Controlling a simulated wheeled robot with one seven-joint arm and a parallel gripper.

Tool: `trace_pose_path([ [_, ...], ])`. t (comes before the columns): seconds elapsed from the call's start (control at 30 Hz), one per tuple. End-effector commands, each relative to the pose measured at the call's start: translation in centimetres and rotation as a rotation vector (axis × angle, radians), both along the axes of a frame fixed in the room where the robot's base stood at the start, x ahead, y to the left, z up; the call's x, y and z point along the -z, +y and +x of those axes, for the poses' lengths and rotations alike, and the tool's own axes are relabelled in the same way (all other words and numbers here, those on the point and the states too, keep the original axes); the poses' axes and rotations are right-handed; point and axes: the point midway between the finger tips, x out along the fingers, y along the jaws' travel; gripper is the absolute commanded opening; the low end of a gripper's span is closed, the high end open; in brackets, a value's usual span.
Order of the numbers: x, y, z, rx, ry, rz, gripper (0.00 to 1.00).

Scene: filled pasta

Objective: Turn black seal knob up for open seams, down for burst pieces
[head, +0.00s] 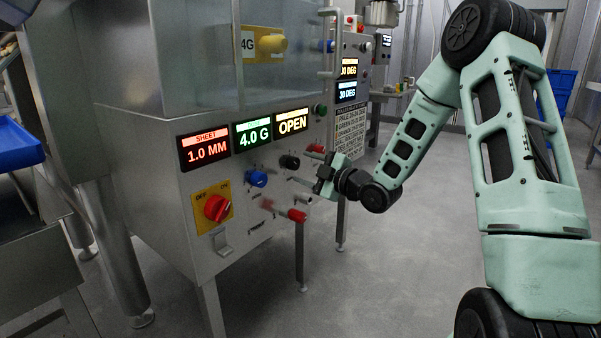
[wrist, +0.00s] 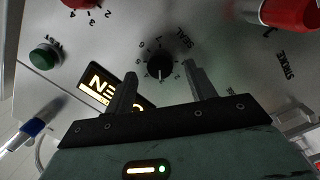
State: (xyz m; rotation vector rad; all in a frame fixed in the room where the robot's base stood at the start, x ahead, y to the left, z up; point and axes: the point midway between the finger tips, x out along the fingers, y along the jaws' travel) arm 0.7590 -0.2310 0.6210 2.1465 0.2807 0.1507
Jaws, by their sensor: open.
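The black seal knob (head: 289,162) is on the machine's front panel, below the display (head: 292,122) reading OPEN. In the wrist view the knob (wrist: 160,66) shows a white pointer line and sits inside a numbered dial beside the word SEAL. My gripper (head: 322,180) is open in front of the panel, to the right of the knob in the head view. In the wrist view its two fingers (wrist: 160,72) stand on either side of the knob, with gaps visible. I cannot tell the remaining distance to the panel. No pasta pieces are recognisable.
A blue knob (head: 256,178) and a red rotary switch (head: 216,207) are left of the seal knob. A red-ended lever (head: 297,215) projects below my gripper. A green button (head: 320,109) is above. The floor (head: 400,265) to the right is clear.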

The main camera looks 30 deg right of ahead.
Motion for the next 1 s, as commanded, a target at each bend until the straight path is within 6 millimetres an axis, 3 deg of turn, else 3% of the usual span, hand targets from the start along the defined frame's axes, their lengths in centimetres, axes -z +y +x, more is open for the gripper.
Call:
trace_pose_path([
  [0.2,0.1,0.5,2.2,0.000,0.000,0.001,0.55],
  [0.57,0.0,0.7,2.6,0.000,0.002,0.001,0.55],
  [0.7,0.0,0.7,2.6,0.000,0.002,0.001,0.16],
  [0.73,0.0,0.7,2.6,0.000,0.002,0.001,0.10],
  [1.0,0.0,0.7,2.5,0.001,0.007,0.015,0.11],
])
